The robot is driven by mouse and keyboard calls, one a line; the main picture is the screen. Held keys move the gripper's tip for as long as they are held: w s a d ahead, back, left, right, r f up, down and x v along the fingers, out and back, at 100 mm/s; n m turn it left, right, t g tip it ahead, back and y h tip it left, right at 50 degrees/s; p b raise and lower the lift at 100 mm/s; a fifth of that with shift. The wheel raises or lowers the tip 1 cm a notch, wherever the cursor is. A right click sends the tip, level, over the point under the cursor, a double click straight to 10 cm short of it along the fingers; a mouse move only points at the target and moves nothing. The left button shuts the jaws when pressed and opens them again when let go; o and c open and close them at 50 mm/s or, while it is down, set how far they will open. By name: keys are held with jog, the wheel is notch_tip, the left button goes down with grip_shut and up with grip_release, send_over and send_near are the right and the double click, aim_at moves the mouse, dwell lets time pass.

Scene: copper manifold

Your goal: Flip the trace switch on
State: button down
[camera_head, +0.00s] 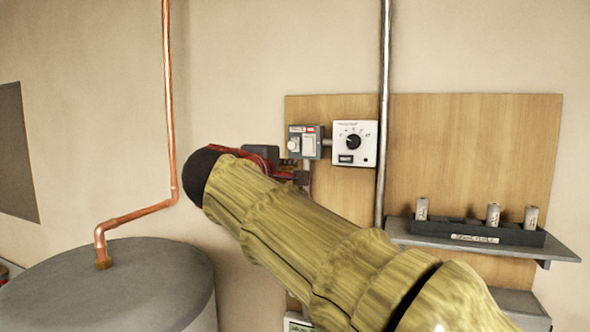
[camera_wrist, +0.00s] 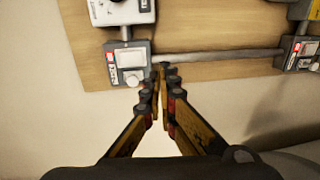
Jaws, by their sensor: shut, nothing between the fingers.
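A grey switch box (camera_head: 305,142) with a pale rocker and a small red label is mounted on the wooden panel. It also shows in the wrist view (camera_wrist: 128,62), where its pale rocker (camera_wrist: 130,59) faces me. I cannot read the label or tell the rocker's position. My gripper (camera_wrist: 163,70) is shut and empty. In the wrist view its fingertips appear just right of the box, over the panel edge and a grey conduit; I cannot tell whether they touch. In the head view my arm hides most of the gripper.
A white dial box (camera_head: 354,143) sits right of the switch box. A second grey box (camera_wrist: 298,50) is at the conduit's far end. A vertical pipe (camera_head: 385,100), a shelf (camera_head: 480,240) with a battery tray, a copper pipe (camera_head: 168,100) and a grey tank (camera_head: 110,285) stand nearby.

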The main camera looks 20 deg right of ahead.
jog(key=v, duration=0.4)
jog(key=f+b+v, duration=0.1)
jog(key=shift+s+a, duration=0.25)
jog(key=shift+a, duration=0.15)
